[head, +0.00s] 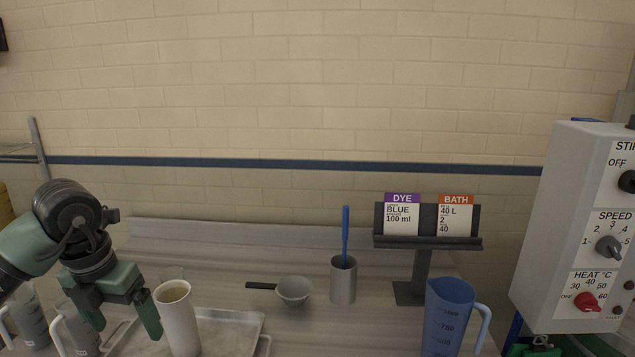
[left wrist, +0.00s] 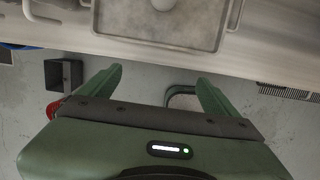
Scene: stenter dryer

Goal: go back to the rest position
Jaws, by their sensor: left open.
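My left gripper (head: 125,318) is at the lower left of the head view, its two green fingers pointing down and spread apart. Nothing is between the fingers. A white paper cup (head: 178,318) with a tan inside stands upright just to the right of the right-hand finger. In the left wrist view the open fingers (left wrist: 158,80) show over the floor, in front of the table's edge. My right gripper is not clearly in view.
A metal tray (head: 235,330), sieve (head: 294,291), metal cup (head: 343,281) with a blue stick, card stand (head: 428,243) and blue jug (head: 446,318) line the table. Clear measuring jugs (head: 30,318) stand at left, a control box (head: 575,228) at right. The table's back is mostly clear.

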